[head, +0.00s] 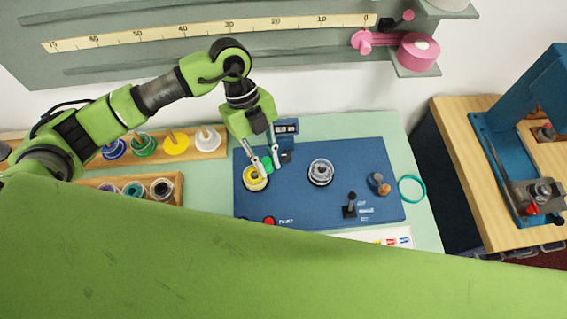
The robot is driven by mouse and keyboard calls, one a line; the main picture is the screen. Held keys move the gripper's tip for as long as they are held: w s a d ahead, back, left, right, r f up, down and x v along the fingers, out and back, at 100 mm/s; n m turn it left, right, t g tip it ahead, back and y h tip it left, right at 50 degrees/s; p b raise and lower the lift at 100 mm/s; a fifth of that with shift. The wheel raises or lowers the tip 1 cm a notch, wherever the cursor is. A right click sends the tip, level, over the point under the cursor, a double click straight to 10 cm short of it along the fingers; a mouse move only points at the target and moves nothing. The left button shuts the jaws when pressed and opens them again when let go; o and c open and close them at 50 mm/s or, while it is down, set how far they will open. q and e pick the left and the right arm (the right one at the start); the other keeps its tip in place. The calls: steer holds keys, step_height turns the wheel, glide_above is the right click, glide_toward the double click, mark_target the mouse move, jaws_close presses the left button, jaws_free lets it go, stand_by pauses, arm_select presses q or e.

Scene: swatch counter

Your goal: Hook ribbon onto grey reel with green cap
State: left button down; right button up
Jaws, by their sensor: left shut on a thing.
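My left gripper (267,167) points down over the left part of a blue work mat (300,205). It is shut on a small green piece (267,162) that shows between its fingers; I cannot tell whether this is a cap or ribbon. Just below its fingertips is a yellow reel (255,182) with a pale centre; whether they touch is unclear. A grey reel (320,171) with a dark base stands apart to the right, in the middle of the mat. I see no green cap on it. My right gripper is not in view.
Wooden racks with coloured reels (176,144) stand at the left. A small dark blue device (286,128) stands behind the gripper. A black lever (350,205), an orange-brown knob (379,184) and a teal ring (412,189) lie right. My green arm link covers the foreground.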

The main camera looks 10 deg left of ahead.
arm_select(q)
steer(key=shift+w+a+f+n, duration=0.1)
steer(key=shift+a+f+n, duration=0.25)
steer(key=shift+a, duration=0.35)
steer(key=shift+f, duration=0.15)
steer(key=shift+d+f+b, duration=0.1)
steer(key=shift+f+b, duration=0.55)
steer(key=shift+b, duration=0.1)
step_height(320, 180, down, 2)
steer(key=shift+f+b, duration=0.25)
steer(key=shift+b, duration=0.8)
steer(key=shift+f, duration=0.25)
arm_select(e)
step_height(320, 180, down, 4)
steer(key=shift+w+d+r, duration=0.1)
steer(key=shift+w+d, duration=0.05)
arm_select(q)
steer(key=shift+f, duration=0.15)
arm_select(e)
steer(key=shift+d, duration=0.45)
arm_select(q)
steer(key=shift+f+b, duration=0.4)
steer(key=shift+b, duration=0.15)
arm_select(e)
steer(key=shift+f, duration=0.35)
